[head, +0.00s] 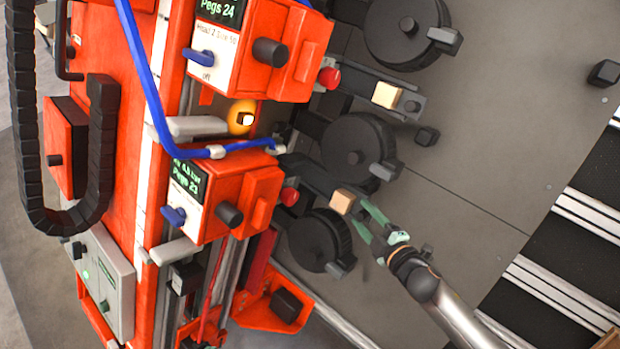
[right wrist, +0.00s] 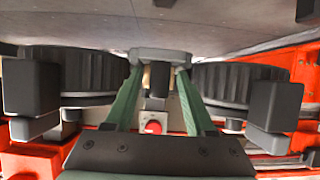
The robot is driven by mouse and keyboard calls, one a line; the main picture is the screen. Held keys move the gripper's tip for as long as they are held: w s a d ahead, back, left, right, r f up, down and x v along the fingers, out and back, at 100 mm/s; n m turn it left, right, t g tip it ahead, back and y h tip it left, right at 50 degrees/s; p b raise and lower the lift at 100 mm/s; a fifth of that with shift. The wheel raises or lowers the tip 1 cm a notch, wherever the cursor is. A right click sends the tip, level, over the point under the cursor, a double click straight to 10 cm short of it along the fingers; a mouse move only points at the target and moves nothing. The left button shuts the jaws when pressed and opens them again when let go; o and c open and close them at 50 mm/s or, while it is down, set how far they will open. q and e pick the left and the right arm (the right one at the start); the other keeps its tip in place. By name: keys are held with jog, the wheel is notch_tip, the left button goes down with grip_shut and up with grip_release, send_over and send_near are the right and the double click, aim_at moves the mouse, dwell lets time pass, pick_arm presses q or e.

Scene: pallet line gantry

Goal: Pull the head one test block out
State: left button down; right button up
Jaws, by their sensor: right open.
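A small tan wooden test block (head: 342,201) sits at the end of a dark arm or chute beside the lower orange head unit (head: 232,198), whose display reads "Pegs 21". My right gripper (head: 358,211) has green fingers, open, with the tips right by this block; I cannot tell whether they touch it. In the right wrist view the open fingers (right wrist: 158,76) point at a dark and grey piece, with only a sliver of tan (right wrist: 146,76) visible between them. A second tan block (head: 387,95) sits in a chute by the upper unit (head: 262,50), labelled "Head 2". My left gripper is out of view.
Black round reels (head: 355,152) flank the chutes closely. Red buttons (head: 290,197) sit on the head units. A blue hose (head: 150,90) crosses the orange gantry. The grey plate (head: 470,140) to the right is mostly clear, with a dark roller conveyor (head: 560,240) beyond.

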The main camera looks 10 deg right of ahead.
jog(key=shift+p+v, duration=0.6)
jog(key=shift+v, duration=1)
jog(key=shift+p+v, duration=0.8)
jog(key=shift+v, duration=2.1)
jog(key=s+a+r+p, duration=0.1)
jog(key=s+r, duration=0.3)
jog(key=s, duration=0.5)
jog(key=shift+a+p, duration=0.4)
jog(key=shift+f, duration=0.15)
